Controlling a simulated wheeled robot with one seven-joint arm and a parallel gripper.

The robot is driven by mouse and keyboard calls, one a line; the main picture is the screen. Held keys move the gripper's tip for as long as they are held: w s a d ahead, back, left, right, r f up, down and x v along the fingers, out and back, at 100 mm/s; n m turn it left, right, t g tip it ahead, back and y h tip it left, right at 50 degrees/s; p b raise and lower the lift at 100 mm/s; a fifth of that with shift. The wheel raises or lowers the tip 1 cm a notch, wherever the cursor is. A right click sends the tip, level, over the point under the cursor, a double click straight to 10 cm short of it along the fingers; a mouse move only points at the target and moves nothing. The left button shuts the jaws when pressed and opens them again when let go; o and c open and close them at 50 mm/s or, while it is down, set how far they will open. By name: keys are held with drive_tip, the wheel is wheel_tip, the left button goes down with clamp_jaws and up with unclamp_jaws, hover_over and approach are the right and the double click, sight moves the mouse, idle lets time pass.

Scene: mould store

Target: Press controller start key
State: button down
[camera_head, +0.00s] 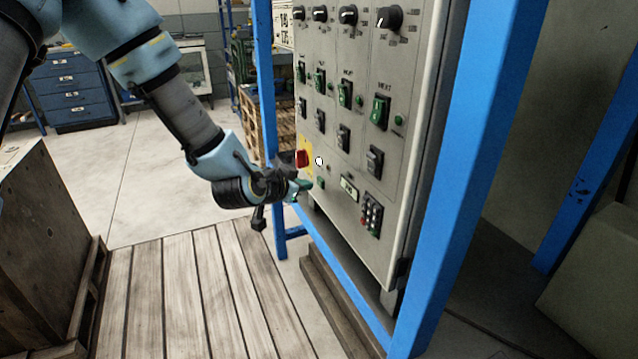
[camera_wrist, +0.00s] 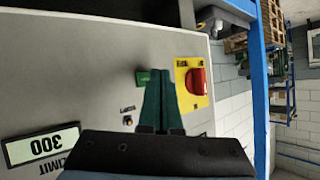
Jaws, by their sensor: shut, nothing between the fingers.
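The controller is a grey upright panel (camera_head: 335,210) in a blue frame. A small green key (camera_head: 320,183) sits low on it, below a white lamp (camera_head: 319,161) and right of a red switch (camera_head: 303,158) on a yellow plate. I cannot read a label on the green key. My gripper (camera_head: 303,186) is shut and empty, its green fingertips just left of this key. In the wrist view the fingertips (camera_wrist: 161,75) lie between the green key (camera_wrist: 143,78) and the red switch (camera_wrist: 197,82). I cannot tell whether they touch the panel.
A display (camera_wrist: 42,145) reading 300 and a keypad (camera_head: 371,213) are right of the green key in the head view. Rows of rocker switches (camera_head: 345,93) and knobs (camera_head: 348,14) are above. A blue post (camera_head: 478,120) stands at right. A wooden crate (camera_head: 45,230) is at left.

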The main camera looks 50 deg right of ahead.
drive_tip(key=shift+d, duration=0.15)
drive_tip(key=shift+s+d, duration=0.15)
drive_tip(key=shift+d, duration=0.1)
drive_tip(key=shift+s+d+b, duration=0.15)
drive_tip(key=shift+d+b, duration=0.15)
drive_tip(key=shift+d, duration=0.05)
idle(0.8)
idle(0.4)
drive_tip(key=shift+w+a, duration=0.3)
drive_tip(key=shift+a, duration=0.45)
drive_tip(key=shift+w+a, duration=0.3)
drive_tip(key=shift+a, duration=0.45)
drive_tip(key=shift+w+a, duration=0.3)
drive_tip(key=shift+a, duration=0.5)
drive_tip(key=shift+w+a, duration=0.3)
drive_tip(key=shift+a, duration=0.45)
